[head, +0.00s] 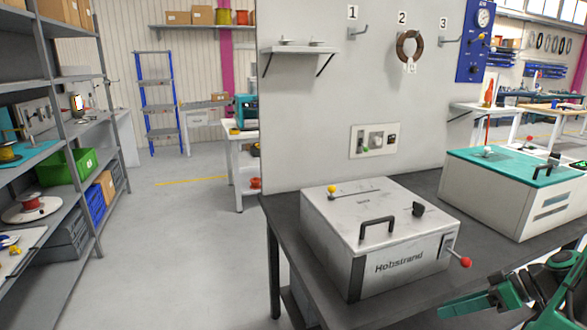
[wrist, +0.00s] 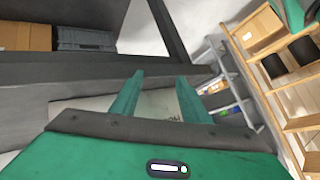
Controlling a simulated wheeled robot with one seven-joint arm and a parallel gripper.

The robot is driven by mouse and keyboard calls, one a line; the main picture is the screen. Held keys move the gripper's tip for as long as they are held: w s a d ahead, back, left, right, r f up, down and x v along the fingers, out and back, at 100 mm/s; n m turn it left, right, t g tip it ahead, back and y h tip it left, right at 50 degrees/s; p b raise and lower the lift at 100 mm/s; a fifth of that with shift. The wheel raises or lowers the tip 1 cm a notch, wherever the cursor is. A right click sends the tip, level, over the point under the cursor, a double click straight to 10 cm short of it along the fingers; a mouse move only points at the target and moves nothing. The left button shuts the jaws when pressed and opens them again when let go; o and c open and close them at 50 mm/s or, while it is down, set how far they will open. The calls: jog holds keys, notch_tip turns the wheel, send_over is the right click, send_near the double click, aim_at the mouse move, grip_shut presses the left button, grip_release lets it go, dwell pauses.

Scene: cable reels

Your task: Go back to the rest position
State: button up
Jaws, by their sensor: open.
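My gripper (head: 476,304) shows at the lower right of the head view, in front of the dark workbench (head: 410,186). In the wrist view my gripper (wrist: 160,95) has two green fingers standing apart with nothing between them. The gripper is open and empty.
A teal-topped machine (head: 510,190) stands on the bench at right. A brown ring (head: 409,46) hangs on wall hook 2. Shelving (head: 95,130) with a green bin (head: 70,168) and a reel (head: 30,203) stands at left. The floor (head: 185,240) between is clear.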

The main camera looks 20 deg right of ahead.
jog(key=s+a+r+m+g+h, duration=0.6)
jog(key=s+a+r+m+h, duration=0.1)
jog(key=s+a+r+m, duration=0.3)
notch_tip(320, 180, up, 2)
jog(key=shift+s+a+r+h, duration=0.1)
jog(key=shift+s+a+h, duration=0.25)
jog(key=shift+a, duration=0.2)
jog(key=shift+w+f, duration=0.3)
jog(key=shift+w, duration=0.25)
